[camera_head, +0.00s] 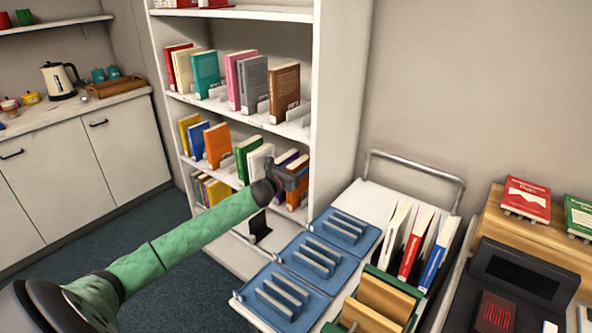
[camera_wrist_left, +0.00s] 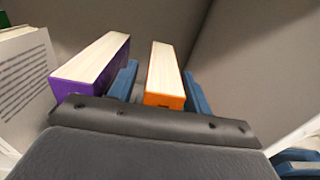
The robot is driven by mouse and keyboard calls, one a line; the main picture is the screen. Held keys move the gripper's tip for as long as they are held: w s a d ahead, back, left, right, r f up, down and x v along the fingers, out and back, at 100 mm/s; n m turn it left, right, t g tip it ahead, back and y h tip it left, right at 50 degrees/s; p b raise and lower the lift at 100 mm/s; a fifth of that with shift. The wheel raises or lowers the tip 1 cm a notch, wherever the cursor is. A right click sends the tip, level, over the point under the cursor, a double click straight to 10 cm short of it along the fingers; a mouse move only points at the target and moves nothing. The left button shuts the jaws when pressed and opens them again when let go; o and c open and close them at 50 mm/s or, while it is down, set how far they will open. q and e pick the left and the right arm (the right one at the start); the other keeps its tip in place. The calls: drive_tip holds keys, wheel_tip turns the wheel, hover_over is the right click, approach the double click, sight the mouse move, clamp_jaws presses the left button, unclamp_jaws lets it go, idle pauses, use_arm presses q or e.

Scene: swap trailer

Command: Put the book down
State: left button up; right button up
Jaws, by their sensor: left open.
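My left gripper (camera_head: 291,178) is at the right end of a bookcase shelf in the head view. In the left wrist view its two blue fingers (camera_wrist_left: 162,85) are open, one on each side of an orange book (camera_wrist_left: 165,72). The orange book stands upright with its pale page edge toward the camera; a small gap shows on its left side. A purple book (camera_wrist_left: 92,62) stands just left of the left finger. In the head view the gripper partly hides the orange book (camera_head: 298,198). My right gripper is not in view.
The white bookcase (camera_head: 335,90) has more books on its shelves, its side wall close right of the gripper. A cart with blue trays (camera_head: 340,232) and several upright books (camera_head: 411,245) stands at lower right. A counter (camera_head: 75,112) with a kettle is at left.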

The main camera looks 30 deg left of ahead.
use_arm(q)
drive_tip(key=s+b, duration=0.2)
drive_tip(key=s, duration=1)
drive_tip(key=shift+a, duration=0.45)
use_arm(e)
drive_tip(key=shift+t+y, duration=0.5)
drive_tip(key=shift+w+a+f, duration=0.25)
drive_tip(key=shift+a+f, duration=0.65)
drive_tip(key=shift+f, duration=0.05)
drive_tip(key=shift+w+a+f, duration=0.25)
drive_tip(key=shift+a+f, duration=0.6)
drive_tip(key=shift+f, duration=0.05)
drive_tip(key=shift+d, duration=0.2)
